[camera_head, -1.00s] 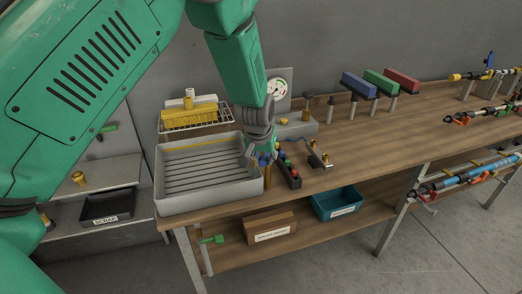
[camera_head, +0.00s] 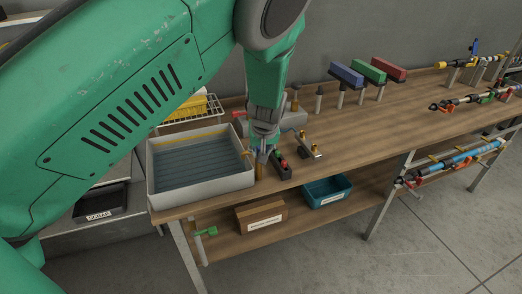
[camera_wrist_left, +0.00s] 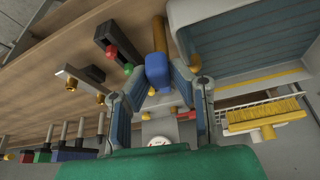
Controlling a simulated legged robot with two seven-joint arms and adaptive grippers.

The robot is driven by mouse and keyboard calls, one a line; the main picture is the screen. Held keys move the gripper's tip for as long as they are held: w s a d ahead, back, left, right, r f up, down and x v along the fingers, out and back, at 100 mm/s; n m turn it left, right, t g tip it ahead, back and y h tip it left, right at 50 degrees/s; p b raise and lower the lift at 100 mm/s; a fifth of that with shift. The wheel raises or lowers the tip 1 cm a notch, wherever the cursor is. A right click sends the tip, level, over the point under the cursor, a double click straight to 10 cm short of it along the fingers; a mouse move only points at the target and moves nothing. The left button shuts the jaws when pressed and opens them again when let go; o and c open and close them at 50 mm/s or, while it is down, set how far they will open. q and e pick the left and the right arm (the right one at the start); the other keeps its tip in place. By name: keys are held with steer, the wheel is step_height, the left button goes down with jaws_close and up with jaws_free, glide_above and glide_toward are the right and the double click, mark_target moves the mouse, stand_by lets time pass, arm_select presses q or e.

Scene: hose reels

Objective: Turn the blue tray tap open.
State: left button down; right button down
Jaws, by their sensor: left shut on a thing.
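The grey tray (camera_head: 205,193) stands at the left end of the wooden bench, its inside looking bluish. The blue tap (camera_wrist_left: 156,66) is by the tray's right side, with a brown stem beyond it in the left wrist view. My left gripper (camera_head: 262,146) reaches down beside the tray. In the wrist view its two fingers (camera_wrist_left: 158,88) are on either side of the blue tap and shut on it. In the head view the gripper hides most of the tap. My right gripper is not in view.
A dark block with coloured knobs (camera_head: 281,166) and a metal fitting (camera_head: 309,147) lie close to the right. Blue (camera_head: 346,74), green and red blocks stand on posts at the back. A yellow brush (camera_wrist_left: 264,115) lies on a wire rack behind the tray.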

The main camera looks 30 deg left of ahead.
arm_select(q)
steer(key=shift+s+d+f, duration=0.15)
steer(key=shift+s+f, duration=0.1)
steer(key=shift+f, duration=0.05)
steer(key=c, duration=1.4)
jaws_free()
steer(key=shift+c, duration=0.2)
steer(key=shift+w, duration=0.15)
steer(key=shift+r, duration=0.2)
steer(key=shift+w+r, duration=0.1)
steer(key=shift+r, duration=0.2)
step_height(320, 180, up, 9)
steer(key=shift+r, duration=0.1)
